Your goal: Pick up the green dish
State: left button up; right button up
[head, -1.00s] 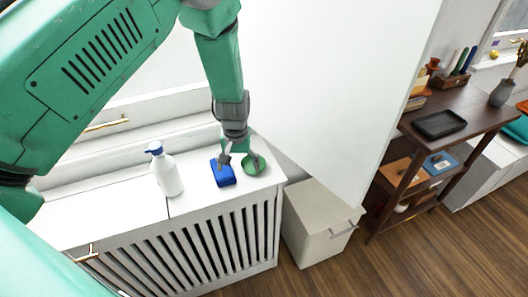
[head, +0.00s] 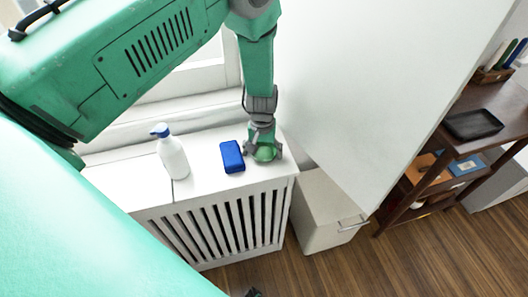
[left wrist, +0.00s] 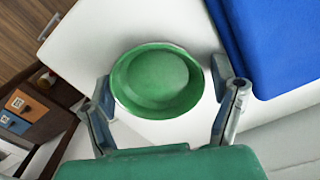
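The green dish (head: 265,155) is a small round bowl on the right end of the white slatted cabinet top (head: 205,182). My left gripper (head: 263,151) is right over it, pointing down. In the left wrist view the dish (left wrist: 160,82) lies between the two spread fingers of the left gripper (left wrist: 166,84). The left finger is close to the rim, and I cannot tell if it touches. A small gap shows at the right finger. My right gripper is not clearly seen.
A blue block (head: 232,157) lies just left of the dish, near the gripper. A white pump bottle (head: 172,155) with a blue top stands further left. A white bin (head: 325,212) stands on the floor right of the cabinet. A dark wooden shelf (head: 440,170) is at the right.

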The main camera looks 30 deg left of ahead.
aim_at(265, 157)
pick_arm(q)
jog(key=shift+d+r, duration=0.1)
jog(key=shift+d, duration=0.2)
jog(key=c, duration=0.6)
jog(key=shift+d, duration=0.25)
jog(key=c, duration=0.3)
jog(key=shift+d+r, duration=0.15)
jog(key=shift+d, duration=0.15)
jog(key=shift+c, duration=0.3)
jog(key=shift+s+a+r, duration=0.1)
jog(key=shift+a+r, duration=0.05)
jog(key=shift+a, duration=0.2)
jog(key=shift+a+r, duration=0.1)
jog(key=shift+r, duration=0.25)
jog(key=r, duration=0.5)
jog(key=shift+d+r, duration=0.2)
jog(key=shift+r, duration=0.1)
jog(key=s+d+b, duration=0.1)
jog(key=s+d, duration=1.1)
jog(key=d, duration=0.3)
jog(key=shift+s+r, duration=0.15)
jog(key=shift+s, duration=0.25)
